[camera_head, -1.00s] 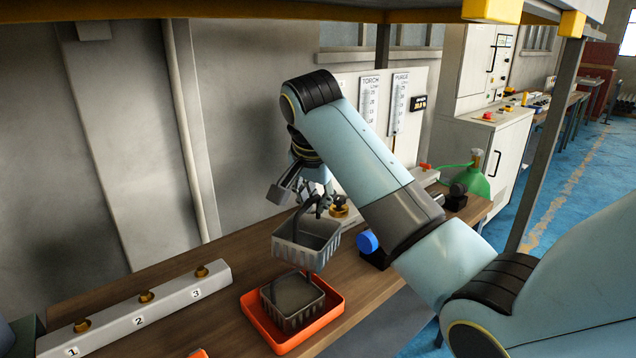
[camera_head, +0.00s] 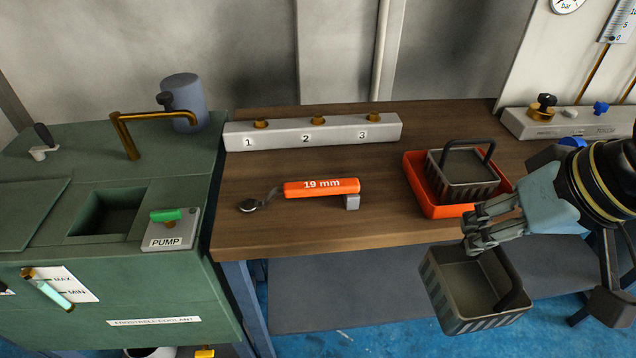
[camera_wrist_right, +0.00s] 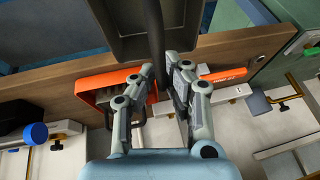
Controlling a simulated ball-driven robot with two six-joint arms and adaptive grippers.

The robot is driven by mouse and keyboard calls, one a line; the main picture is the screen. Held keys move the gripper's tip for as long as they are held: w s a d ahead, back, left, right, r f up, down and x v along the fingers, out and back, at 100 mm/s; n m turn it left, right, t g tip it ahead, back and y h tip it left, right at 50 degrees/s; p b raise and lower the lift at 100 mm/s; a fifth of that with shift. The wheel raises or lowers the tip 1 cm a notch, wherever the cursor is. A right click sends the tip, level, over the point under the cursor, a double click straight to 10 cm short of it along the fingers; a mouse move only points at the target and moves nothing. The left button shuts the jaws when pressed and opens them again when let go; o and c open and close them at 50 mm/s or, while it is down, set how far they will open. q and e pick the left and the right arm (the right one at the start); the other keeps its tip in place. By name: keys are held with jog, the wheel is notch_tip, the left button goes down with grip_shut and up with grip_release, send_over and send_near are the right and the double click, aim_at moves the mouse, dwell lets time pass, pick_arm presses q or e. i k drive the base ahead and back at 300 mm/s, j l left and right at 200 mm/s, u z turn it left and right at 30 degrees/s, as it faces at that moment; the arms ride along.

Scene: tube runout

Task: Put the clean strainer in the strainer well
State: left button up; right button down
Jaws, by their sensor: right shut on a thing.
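My right gripper (camera_head: 482,236) is shut on the handle of a grey slotted strainer (camera_head: 462,295), which hangs slightly tilted in front of the bench's front edge. In the right wrist view my gripper (camera_wrist_right: 160,66) pinches the dark handle, and part of the strainer (camera_wrist_right: 125,38) shows above it. The inside of this strainer looks empty. A second, similar strainer (camera_head: 462,178) with its handle up sits in an orange tray (camera_head: 425,196) on the bench. The square strainer well (camera_head: 108,213) is an open recess in the top of the green coolant tank at left, with nothing seen in it.
A green-handled PUMP switch (camera_head: 170,228) stands right of the well, and a brass spout (camera_head: 135,122) behind it. An orange 19 mm wrench (camera_head: 320,187) lies on the wooden bench (camera_head: 310,228). A numbered grey manifold (camera_head: 280,133) runs along its back.

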aim_at(122, 231)
jog(key=j, duration=1)
jog(key=k+j, duration=0.1)
jog(key=j, duration=0.9)
